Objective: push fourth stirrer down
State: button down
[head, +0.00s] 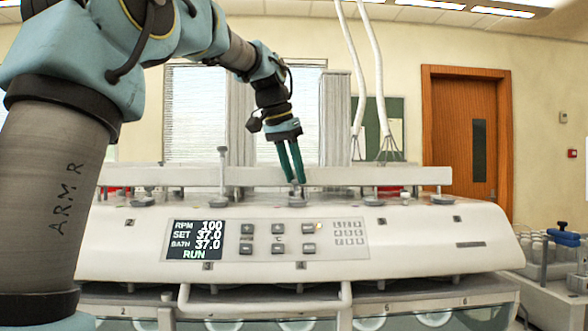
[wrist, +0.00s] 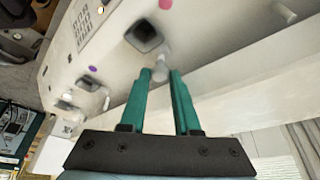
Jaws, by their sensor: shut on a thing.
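My gripper (head: 299,181), with two green fingers, points down over the middle of the white tablet tester. Its fingertips are at the top of the fourth stirrer (head: 298,200), whose grey hub sits on the tester's top by the number 4. In the wrist view the fingers (wrist: 161,78) are close together, with the stirrer's pale top (wrist: 161,66) between their tips. The dark square hub (wrist: 143,36) lies just beyond. The third stirrer (head: 222,172) stands tall on its shaft to the left. The fifth (head: 373,201) and sixth (head: 443,199) hubs show low to the right.
A white horizontal bar (head: 400,175) runs behind the stirrers, close behind my gripper. A display panel (head: 196,240) reads RPM 100 and RUN. A rack with a blue-topped item (head: 563,237) stands at the right. The air above the tester's right half is clear.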

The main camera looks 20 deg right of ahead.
jog(key=shift+f, duration=0.95)
jog(key=c, duration=0.9)
grip_release()
jog(key=shift+r, duration=0.1)
jog(key=v, duration=1)
jog(key=shift+a+r+b, duration=0.1)
jog(key=shift+r+b, duration=0.25)
